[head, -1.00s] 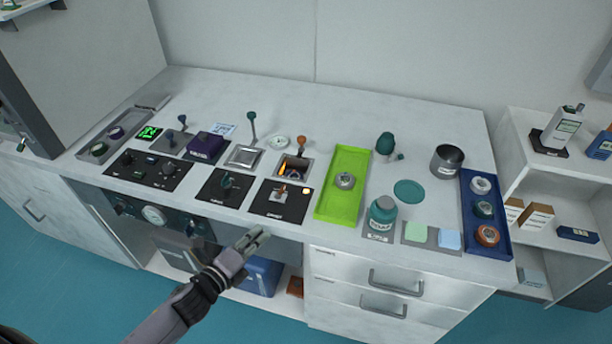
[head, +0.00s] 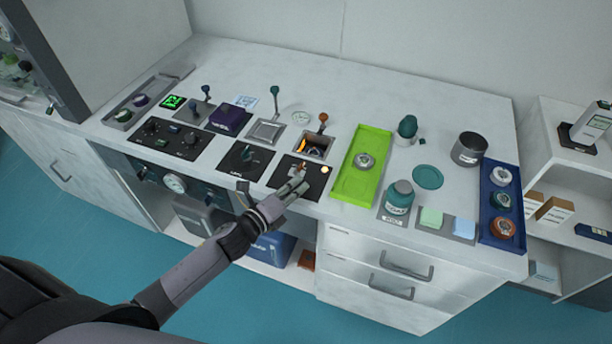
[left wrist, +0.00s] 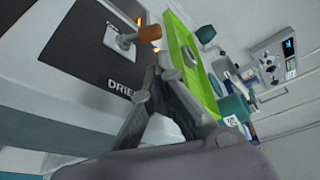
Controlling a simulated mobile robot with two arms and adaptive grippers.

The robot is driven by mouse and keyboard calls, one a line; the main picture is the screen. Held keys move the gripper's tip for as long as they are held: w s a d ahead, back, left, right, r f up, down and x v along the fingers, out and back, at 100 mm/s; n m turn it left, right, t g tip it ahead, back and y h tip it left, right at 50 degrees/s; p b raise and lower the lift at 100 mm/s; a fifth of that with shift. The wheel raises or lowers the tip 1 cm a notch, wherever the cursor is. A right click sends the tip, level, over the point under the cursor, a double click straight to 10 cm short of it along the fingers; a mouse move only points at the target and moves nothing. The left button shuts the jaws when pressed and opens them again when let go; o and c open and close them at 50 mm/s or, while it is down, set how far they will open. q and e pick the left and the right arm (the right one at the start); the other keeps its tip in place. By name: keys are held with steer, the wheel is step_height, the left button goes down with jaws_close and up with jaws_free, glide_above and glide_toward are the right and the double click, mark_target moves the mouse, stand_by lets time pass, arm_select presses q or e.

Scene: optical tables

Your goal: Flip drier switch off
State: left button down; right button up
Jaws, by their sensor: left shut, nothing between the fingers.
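The drier switch (head: 301,168) is a small metal toggle with an orange tip on a black panel (head: 283,182) at the front of the bench. In the left wrist view the orange-tipped switch (left wrist: 148,33) stands out from the panel (left wrist: 97,48), whose lettering reads "DRIE", the rest hidden. A pale round light glows on the panel's right side. My left gripper (head: 301,186) is shut and empty. Its fingertips (left wrist: 168,62) are just in front of the switch, close to its tip; I cannot tell whether they touch. My right gripper is not in view.
A similar black panel (head: 228,158) with a dark green switch lies to the left. A square well (head: 314,148) with an orange glow sits behind the drier panel. A green tray (head: 350,187) is close on the right. Drawers (head: 370,262) are below.

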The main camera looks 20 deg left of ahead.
mark_target(303, 168)
arm_select(q)
steer(key=shift+x, duration=2)
steer(key=shift+a+r+n, duration=0.15)
steer(key=shift+n, duration=0.35)
steer(key=shift+b, duration=0.35)
steer(key=n+b, duration=0.1)
steer(key=n, duration=0.1)
steer(key=a+r+n+t+h+b, duration=0.1)
steer(key=n, duration=0.1)
steer(key=shift+a+r+n+t+h+b, duration=0.1)
steer(key=shift+a+n+t+h+b, duration=0.15)
steer(key=shift+n+b, duration=0.3)
steer(key=shift+a+r+n+t+h+b, duration=0.15)
steer(key=shift+n+t+b, duration=0.2)
steer(key=shift+n, duration=0.3)
steer(key=shift+r, duration=0.15)
